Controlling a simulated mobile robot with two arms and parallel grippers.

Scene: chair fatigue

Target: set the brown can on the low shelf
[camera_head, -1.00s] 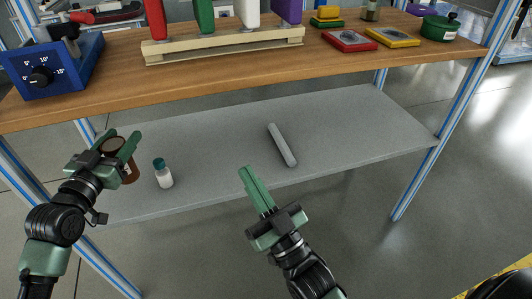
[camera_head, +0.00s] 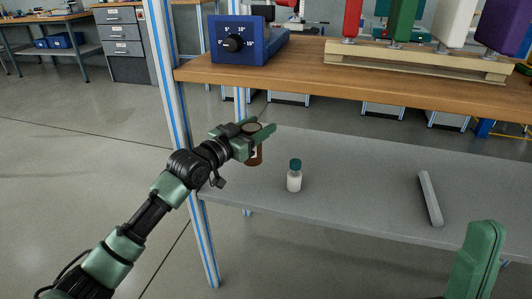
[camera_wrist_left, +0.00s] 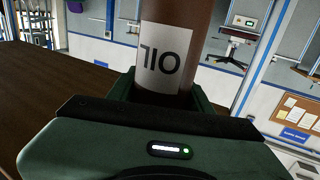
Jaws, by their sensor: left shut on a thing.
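The brown can (camera_head: 256,155) is between the fingers of my left gripper (camera_head: 254,135), which is shut on it, at the left end of the low shelf (camera_head: 340,193). The can looks roughly upright; its lower part shows below the fingers, and I cannot tell whether its base touches the shelf. In the left wrist view, the can (camera_wrist_left: 191,20) fills the jaws and shows a white label with dark letters. My right gripper (camera_head: 478,258) is at the bottom right, partly cut off by the frame, with its green fingers together and nothing seen between them.
A white bottle with a green cap (camera_head: 294,176) stands on the shelf just right of the can. A grey bar (camera_head: 430,198) lies further right, with bare shelf between. The wooden tabletop (camera_head: 300,75) is above, and a blue-striped post (camera_head: 172,100) stands at the left.

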